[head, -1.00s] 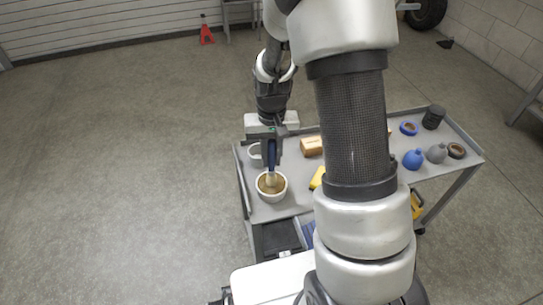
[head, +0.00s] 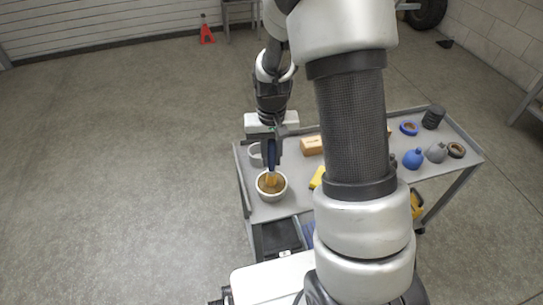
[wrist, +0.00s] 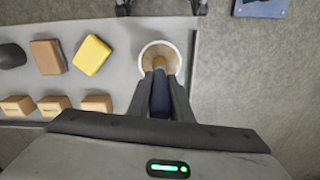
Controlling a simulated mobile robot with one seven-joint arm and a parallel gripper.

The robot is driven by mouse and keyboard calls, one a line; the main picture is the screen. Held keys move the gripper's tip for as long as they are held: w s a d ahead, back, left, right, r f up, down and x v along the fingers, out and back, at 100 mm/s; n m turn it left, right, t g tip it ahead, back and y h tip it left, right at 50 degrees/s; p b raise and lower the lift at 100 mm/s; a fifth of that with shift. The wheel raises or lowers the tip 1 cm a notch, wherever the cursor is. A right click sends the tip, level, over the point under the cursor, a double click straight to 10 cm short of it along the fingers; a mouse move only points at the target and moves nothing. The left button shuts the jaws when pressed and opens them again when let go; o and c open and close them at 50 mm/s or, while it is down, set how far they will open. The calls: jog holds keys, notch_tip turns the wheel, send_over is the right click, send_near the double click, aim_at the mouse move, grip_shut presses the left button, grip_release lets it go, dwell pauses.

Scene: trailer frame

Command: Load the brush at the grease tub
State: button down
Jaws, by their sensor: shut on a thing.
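The grease tub (head: 262,195) is a round white tub with brown grease (head: 264,186) inside, at the left end of the grey cart top. It also shows in the wrist view (wrist: 146,52), past the fingertips. My gripper (head: 271,160) is shut on the brush (head: 271,156), gripping its dark blue handle. In the wrist view the handle (wrist: 160,98) lies between the two fingers. The brush points down, and its yellowish bristle end (head: 271,179) is inside the tub's rim, at the grease. How deep the bristles sit is hard to tell.
A white mug-like item (head: 254,158) stands behind the tub. Cardboard-coloured blocks (head: 311,146) and a yellow block (head: 317,178) lie to the right. Blue (head: 413,159) and grey (head: 437,153) bulbs stand farther right. My arm hides the middle of the cart. Open floor lies left.

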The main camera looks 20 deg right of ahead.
aim_at(271, 140)
jog(key=shift+r+p, duration=2.75)
jog(key=shift+r, duration=0.75)
